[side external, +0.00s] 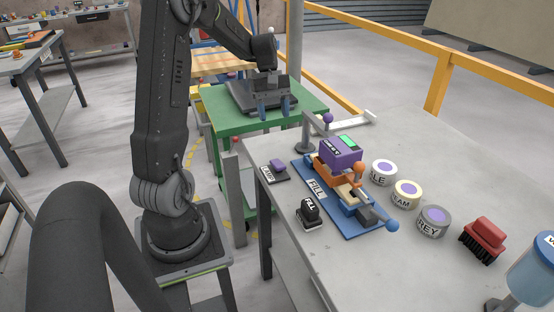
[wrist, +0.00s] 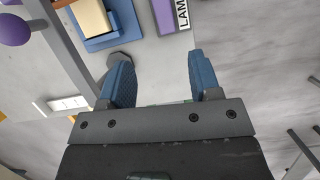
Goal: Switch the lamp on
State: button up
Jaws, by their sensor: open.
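A small switch with a purple rocker (side external: 277,166) sits on a dark base with a label reading LAMP, near the left edge of the slab. In the wrist view the purple rocker (wrist: 163,14) and part of its label (wrist: 182,12) show at the top edge, cut off. Whether it is on or off I cannot tell. No lit lamp is clearly visible. My gripper (side external: 274,108) is open and empty, above the green table and behind the switch, apart from it. In the wrist view the blue fingers of my gripper (wrist: 158,62) are spread, with the switch beyond them.
Right of the switch, a blue base labelled FULL (side external: 317,188) carries a purple box (side external: 340,150) and orange parts. A black FILL switch (side external: 310,211) stands in front.

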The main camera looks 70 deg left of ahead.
aim_at(277, 162)
jog(key=shift+n, duration=0.5)
jog(key=x, duration=0.4)
jog(key=a+x, duration=0.1)
jog(key=x, duration=0.9)
jog(key=shift+s+a+f, duration=0.2)
jog(key=shift+s+f, duration=0.05)
jog(key=shift+f, duration=0.1)
